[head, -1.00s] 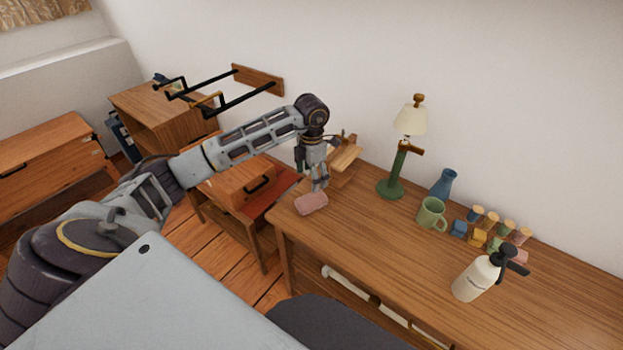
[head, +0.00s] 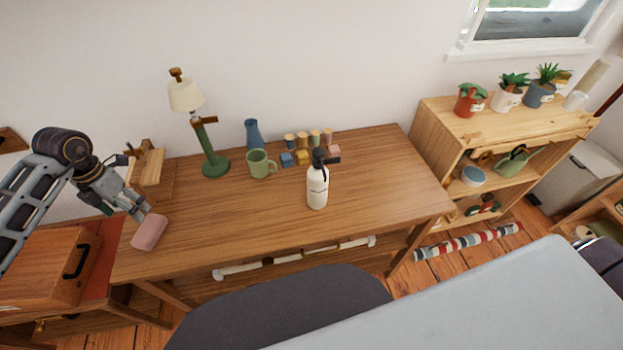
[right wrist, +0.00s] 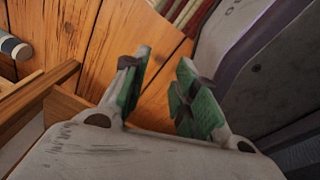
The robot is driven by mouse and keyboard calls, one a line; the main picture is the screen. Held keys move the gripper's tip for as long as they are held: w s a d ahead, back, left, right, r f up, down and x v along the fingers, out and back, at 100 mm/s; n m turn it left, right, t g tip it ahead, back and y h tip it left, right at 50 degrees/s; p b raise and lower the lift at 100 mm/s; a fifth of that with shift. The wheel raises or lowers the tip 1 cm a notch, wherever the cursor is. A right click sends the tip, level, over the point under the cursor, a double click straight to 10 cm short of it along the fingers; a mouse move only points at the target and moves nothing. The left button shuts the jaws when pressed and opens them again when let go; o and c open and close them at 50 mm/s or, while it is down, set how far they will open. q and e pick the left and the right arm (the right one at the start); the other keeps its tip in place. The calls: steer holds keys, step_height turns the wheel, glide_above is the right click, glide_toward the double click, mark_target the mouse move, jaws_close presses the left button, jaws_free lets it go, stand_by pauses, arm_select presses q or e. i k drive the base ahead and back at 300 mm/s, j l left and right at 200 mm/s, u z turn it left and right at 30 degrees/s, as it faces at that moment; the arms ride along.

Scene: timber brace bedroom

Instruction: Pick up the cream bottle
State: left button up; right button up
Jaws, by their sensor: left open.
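The cream bottle (head: 317,188) stands upright on the wooden desk (head: 250,222) in the head view, with a black spray top. My left gripper (head: 143,212) is at the desk's left end, open, just above a pink block (head: 149,232); I cannot tell whether they touch. The bottle is well to the right of it. My right gripper (right wrist: 163,95) shows in the right wrist view, its green-padded fingers apart with nothing between them, over the wooden floor. It is not seen in the head view.
A green lamp (head: 213,163), a green mug (head: 261,164), a blue vase (head: 252,133) and several small coloured blocks stand behind the bottle. A shelf with potted plants (head: 440,118) is to the right. The desk's front right part is clear.

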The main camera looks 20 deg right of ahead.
mark_target(317, 189)
steer(key=k+l, duration=0.1)
steer(key=l, duration=0.3)
steer(key=k+l, duration=0.1)
steer(key=l, duration=0.3)
steer(key=k+l, duration=0.1)
steer(key=l, duration=0.35)
steer(key=l+z, duration=0.1)
steer(key=l, duration=0.3)
steer(key=k, duration=0.05)
